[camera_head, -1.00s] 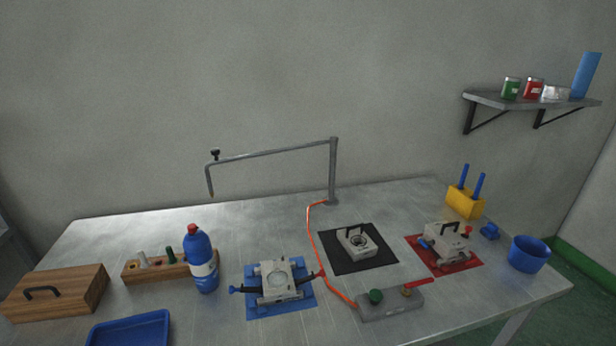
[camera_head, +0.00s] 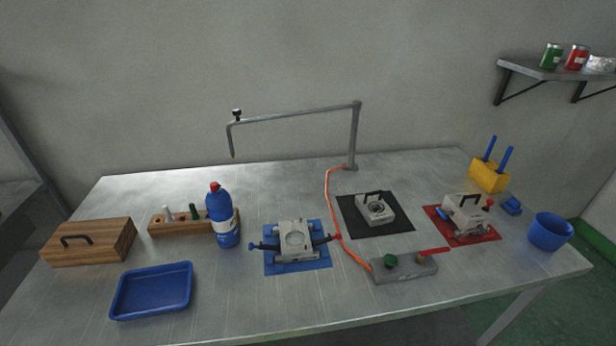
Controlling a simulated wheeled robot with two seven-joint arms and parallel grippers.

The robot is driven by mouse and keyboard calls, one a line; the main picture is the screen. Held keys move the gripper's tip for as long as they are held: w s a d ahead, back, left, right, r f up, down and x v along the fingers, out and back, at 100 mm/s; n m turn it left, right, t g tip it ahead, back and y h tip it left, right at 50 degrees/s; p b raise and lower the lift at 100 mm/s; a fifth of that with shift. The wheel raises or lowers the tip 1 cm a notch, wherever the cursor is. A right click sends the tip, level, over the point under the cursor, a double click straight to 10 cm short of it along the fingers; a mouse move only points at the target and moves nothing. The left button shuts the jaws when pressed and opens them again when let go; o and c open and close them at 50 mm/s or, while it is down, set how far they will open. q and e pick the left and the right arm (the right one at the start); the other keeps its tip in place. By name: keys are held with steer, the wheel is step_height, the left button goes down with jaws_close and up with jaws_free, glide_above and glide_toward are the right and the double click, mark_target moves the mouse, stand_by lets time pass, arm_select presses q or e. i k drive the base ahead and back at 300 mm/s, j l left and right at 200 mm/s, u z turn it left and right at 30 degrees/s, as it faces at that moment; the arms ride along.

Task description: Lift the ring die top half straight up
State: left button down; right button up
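Several die parts lie on the table; which one is the ring die top half I cannot tell for sure. A pale grey block (camera_head: 377,209) with a black handle and a round dark feature lies on the black mat (camera_head: 398,227). A pale grey die part (camera_head: 294,241) with a round face and dark blue clamp arms out at both sides sits on the blue mat (camera_head: 283,268). Another grey die (camera_head: 466,212) with a black handle on top sits on the red mat (camera_head: 486,234). Neither of my grippers is in view.
A blue bottle (camera_head: 222,222), wooden rack (camera_head: 176,227), handled wooden box (camera_head: 95,244) and blue tray (camera_head: 128,310) stand left. A grey jointed arm (camera_head: 300,114), orange hose (camera_head: 329,205), and grey valve block (camera_head: 404,271) are central. A blue bowl (camera_head: 549,235) and yellow holder (camera_head: 488,178) stand right.

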mark_target(364, 203)
steer(key=i+l+u, duration=0.1)
steer(key=l+u, duration=1.1)
steer(key=u, duration=0.15)
steer(key=k+l+u, duration=0.15)
steer(key=l+u, duration=0.3)
